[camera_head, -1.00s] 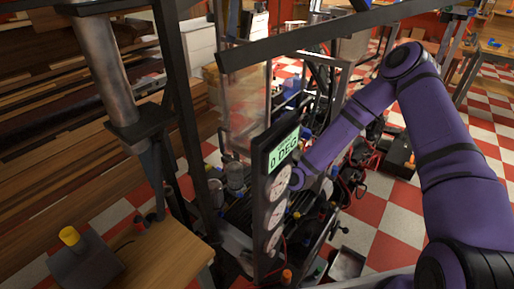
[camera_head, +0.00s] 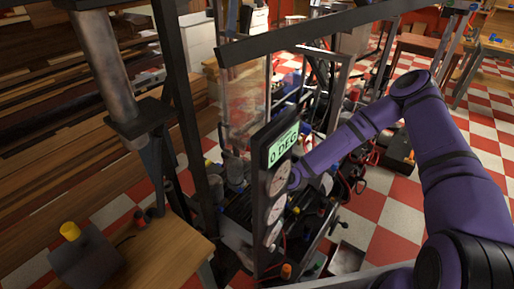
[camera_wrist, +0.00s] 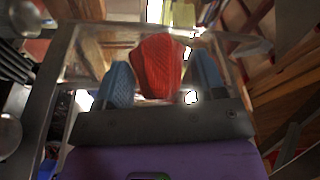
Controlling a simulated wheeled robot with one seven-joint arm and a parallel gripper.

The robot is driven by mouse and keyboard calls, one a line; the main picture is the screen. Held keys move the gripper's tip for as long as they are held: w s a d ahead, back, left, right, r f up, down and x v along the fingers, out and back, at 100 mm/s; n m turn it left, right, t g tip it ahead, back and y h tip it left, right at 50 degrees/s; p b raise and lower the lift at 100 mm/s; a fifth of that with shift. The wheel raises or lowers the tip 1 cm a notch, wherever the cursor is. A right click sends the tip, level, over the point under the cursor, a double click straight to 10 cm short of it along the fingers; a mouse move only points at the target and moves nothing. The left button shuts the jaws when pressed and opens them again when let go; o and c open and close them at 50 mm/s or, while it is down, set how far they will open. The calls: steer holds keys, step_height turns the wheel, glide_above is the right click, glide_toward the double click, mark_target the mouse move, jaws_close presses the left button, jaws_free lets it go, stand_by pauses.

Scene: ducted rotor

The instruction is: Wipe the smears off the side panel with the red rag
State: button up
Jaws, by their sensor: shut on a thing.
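The red rag (camera_wrist: 158,66) is bunched between the two blue fingers of my gripper (camera_wrist: 162,80) in the wrist view. My gripper is shut on it. A clear, framed side panel (camera_head: 246,108) stands left of the gauge post in the head view. It looks hazy and brownish in places, but I cannot separate smears from what shows through it. In the wrist view a see-through sheet (camera_wrist: 92,52) lies around and beyond the rag; I cannot tell whether they touch. In the head view my gripper and the rag are hidden behind the gauge post.
A dark post with dials and a "0 DEG" display (camera_head: 283,147) stands close to my forearm. A dark beam (camera_head: 320,32) crosses above the panel. A wooden table (camera_head: 165,255) with a yellow-topped block (camera_head: 85,255) is at lower left.

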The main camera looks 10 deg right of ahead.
mark_target(250, 124)
steer(key=shift+s+a+f+x, duration=0.1)
steer(key=shift+a+x, duration=0.05)
steer(key=shift+x, duration=0.8)
steer(key=shift+s+a+f+x, duration=0.1)
steer(key=shift+a+x, duration=0.1)
steer(key=shift+x, duration=0.7)
steer(key=shift+s+a+f+x, duration=0.1)
steer(key=shift+s+a+x, duration=0.05)
steer(key=shift+x, duration=0.8)
steer(key=shift+x, duration=1)
steer(key=shift+a, duration=0.1)
steer(key=shift+w+d, duration=3.5)
steer(key=shift+w, duration=0.25)
steer(key=shift+a+r, duration=0.1)
